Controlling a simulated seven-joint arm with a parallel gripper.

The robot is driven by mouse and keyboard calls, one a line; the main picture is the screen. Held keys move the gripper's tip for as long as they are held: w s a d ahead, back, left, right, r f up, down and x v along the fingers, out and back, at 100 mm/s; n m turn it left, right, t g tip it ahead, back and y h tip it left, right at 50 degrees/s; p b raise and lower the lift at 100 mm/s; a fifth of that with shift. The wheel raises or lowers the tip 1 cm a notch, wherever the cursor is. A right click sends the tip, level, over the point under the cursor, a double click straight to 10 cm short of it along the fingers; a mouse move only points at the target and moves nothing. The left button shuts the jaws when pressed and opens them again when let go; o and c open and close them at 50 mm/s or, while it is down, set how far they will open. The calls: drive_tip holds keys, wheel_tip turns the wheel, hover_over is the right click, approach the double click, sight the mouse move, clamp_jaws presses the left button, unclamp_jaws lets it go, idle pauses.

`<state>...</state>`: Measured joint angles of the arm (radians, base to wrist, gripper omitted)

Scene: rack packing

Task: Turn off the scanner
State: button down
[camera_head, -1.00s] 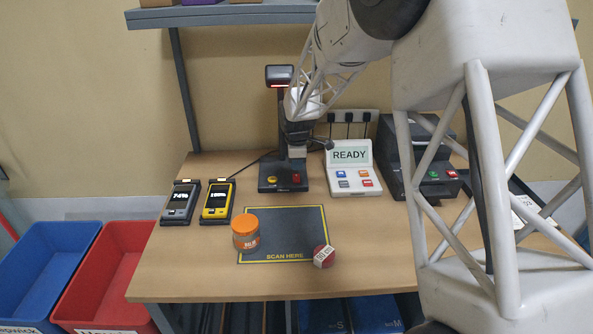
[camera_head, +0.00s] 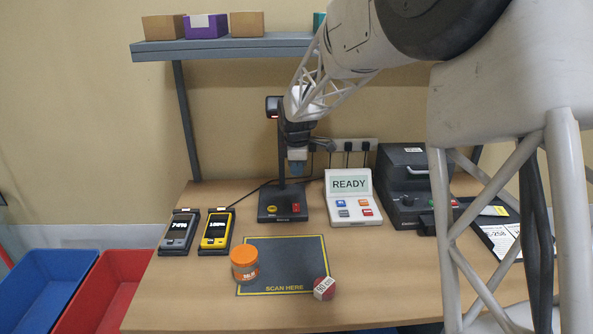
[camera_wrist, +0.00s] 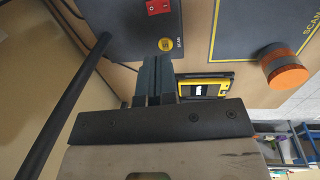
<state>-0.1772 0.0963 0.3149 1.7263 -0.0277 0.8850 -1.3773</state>
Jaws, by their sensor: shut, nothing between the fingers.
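The scanner is a dark post on a dark base (camera_head: 268,213), with a scanner head (camera_head: 272,106) on top, partly hidden by my arm. A small light strip shows under the head; I cannot tell clearly whether it is lit. The base carries a yellow round button (camera_head: 271,209) and a red rocker switch (camera_head: 295,208). The wrist view shows the red switch (camera_wrist: 158,6) at the top edge and the yellow button (camera_wrist: 166,45) near my fingertips. My gripper (camera_head: 297,168) is shut and empty, above the base and apart from the switch.
A READY console (camera_head: 349,210) and a dark printer-like machine (camera_head: 404,180) stand right of the scanner. Two handhelds, grey (camera_head: 178,232) and yellow (camera_head: 216,231), lie left.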

sight(296, 204)
drive_tip(key=shift+w, duration=0.1)
drive_tip(key=shift+w, duration=0.6)
drive_tip(key=shift+f, duration=0.15)
drive_tip(key=f, duration=0.4)
drive_tip(key=w+f, duration=0.1)
drive_tip(key=f, duration=0.8)
drive_tip(key=shift+w+f, duration=0.35)
